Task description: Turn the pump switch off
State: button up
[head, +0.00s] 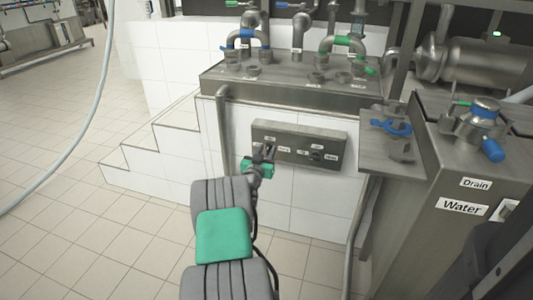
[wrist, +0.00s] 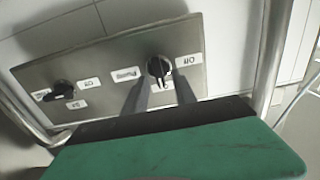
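A grey metal switch panel (head: 340,137) is fixed to the white tiled wall. It has two black rotary knobs with white labels. In the wrist view the panel (wrist: 110,60) appears turned round, with one knob (wrist: 158,67) beside labels that seem to read "Pump" and "Off", and the other knob (wrist: 63,89) farther left. My gripper (head: 266,153) is at the panel's left part and hides that knob in the head view; the other knob (head: 317,155) shows. In the wrist view my gripper (wrist: 161,95) is open, its fingers apart and straddling the pump knob. Contact cannot be told.
A vertical pipe (head: 221,140) runs just left of the panel. Above is a metal counter (head: 290,88) with pipes and valves. A metal cabinet (head: 450,170) labelled "Drain" and "Water" stands at the right. The tiled floor (head: 90,230) at the left is free.

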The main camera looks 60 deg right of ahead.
grip_shut()
dwell(0.6)
